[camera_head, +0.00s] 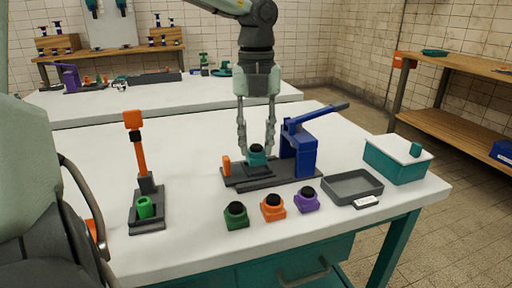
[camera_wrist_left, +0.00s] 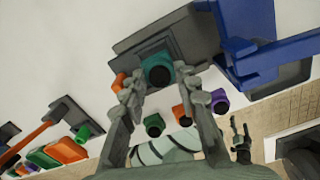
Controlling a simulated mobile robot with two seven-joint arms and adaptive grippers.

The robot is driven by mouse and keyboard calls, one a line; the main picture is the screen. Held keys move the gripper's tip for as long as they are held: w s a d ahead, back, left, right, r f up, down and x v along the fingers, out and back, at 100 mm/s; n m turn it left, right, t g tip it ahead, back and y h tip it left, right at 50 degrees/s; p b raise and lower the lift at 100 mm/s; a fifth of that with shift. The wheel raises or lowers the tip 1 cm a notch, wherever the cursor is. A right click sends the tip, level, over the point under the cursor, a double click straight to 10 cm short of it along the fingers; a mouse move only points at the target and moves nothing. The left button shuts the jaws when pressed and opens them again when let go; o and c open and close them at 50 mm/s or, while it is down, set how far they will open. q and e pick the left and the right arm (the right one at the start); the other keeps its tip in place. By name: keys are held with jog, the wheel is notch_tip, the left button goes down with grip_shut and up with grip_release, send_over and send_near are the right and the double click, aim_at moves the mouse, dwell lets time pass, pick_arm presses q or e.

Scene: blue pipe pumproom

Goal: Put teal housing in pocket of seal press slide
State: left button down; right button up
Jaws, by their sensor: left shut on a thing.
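The teal housing (camera_head: 257,158), with a black round top, is at the seal press. My left gripper (camera_head: 257,150) points down from above and is shut on it. The left wrist view shows the teal housing (camera_wrist_left: 157,70) between the two fingertips. The dark slide (camera_head: 262,183) of the blue-levered seal press (camera_head: 300,150) lies right under the housing. The fingers and the housing hide the pocket, so I cannot tell whether the housing is seated or just above it. A small grey pronged part low right in the wrist view may be my right gripper (camera_wrist_left: 240,130).
Green (camera_head: 236,215), orange (camera_head: 272,207) and purple (camera_head: 306,199) housings stand in front of the press. A grey tray (camera_head: 352,187) and a teal-and-white box (camera_head: 397,160) are to the right. An orange-handled stand (camera_head: 147,200) with a green cylinder is left. Bare tabletop lies between stand and press.

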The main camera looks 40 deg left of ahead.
aim_at(256, 146)
pick_arm(q)
jog(key=shift+f, duration=0.9)
pick_arm(e)
jog(key=shift+f, duration=0.15)
pick_arm(q)
jog(key=shift+f, duration=0.1)
jog(key=c, duration=1.1)
grip_release()
jog(key=shift+c, duration=0.2)
pick_arm(e)
jog(key=shift+r, duration=0.3)
jog(key=shift+r, duration=0.1)
pick_arm(q)
jog(key=shift+r, duration=0.4)
notch_tip(256, 146, up, 12)
jog(key=shift+f, duration=0.25)
pick_arm(e)
jog(key=shift+x, duration=0.95)
jog(key=shift+a, duration=0.2)
